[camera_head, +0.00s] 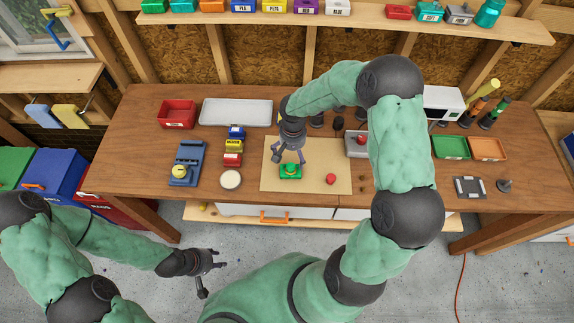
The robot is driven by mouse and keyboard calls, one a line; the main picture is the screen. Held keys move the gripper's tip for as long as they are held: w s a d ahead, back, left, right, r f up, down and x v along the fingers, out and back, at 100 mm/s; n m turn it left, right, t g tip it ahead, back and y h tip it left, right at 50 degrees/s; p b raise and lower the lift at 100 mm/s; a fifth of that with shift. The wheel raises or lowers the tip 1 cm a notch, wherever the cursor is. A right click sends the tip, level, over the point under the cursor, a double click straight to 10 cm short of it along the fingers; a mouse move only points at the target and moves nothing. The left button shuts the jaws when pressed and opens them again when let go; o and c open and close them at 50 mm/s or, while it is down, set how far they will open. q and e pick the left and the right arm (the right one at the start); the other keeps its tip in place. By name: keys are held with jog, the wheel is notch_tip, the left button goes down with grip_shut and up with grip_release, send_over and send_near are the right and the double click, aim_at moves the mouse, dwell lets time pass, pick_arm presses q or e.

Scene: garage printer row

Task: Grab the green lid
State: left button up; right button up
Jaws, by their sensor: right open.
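A small green object (290,173), which looks like the green lid, lies on the tan mat (325,154) at its front left. My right gripper (289,158) is open just above and behind it, pointing down. I cannot tell whether its fingers touch it. Whether the lid sits on a container is too small to tell. My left gripper (213,277) is open and empty, low in front of the workbench and over the floor.
A red ball-like object (331,179) lies on the mat right of the lid. Blue, yellow and red small boxes (233,146) and a white round dish (230,180) stand left of the mat. A grey tray (236,112) and a red bin (177,113) are behind.

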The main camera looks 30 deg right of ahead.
aim_at(291, 166)
jog(key=f, duration=0.4)
jog(key=shift+s+f, duration=0.2)
jog(key=shift+s, duration=0.05)
jog(key=shift+w+a+f, duration=0.1)
jog(key=shift+a+f, duration=0.1)
jog(key=shift+f, duration=1.15)
jog(key=shift+w+a+f, duration=0.1)
jog(key=shift+a+f, duration=0.05)
jog(key=shift+f, duration=1.2)
jog(key=shift+s, duration=0.1)
jog(key=shift+r, duration=0.1)
jog(key=shift+c, duration=0.3)
jog(key=c, duration=1.4)
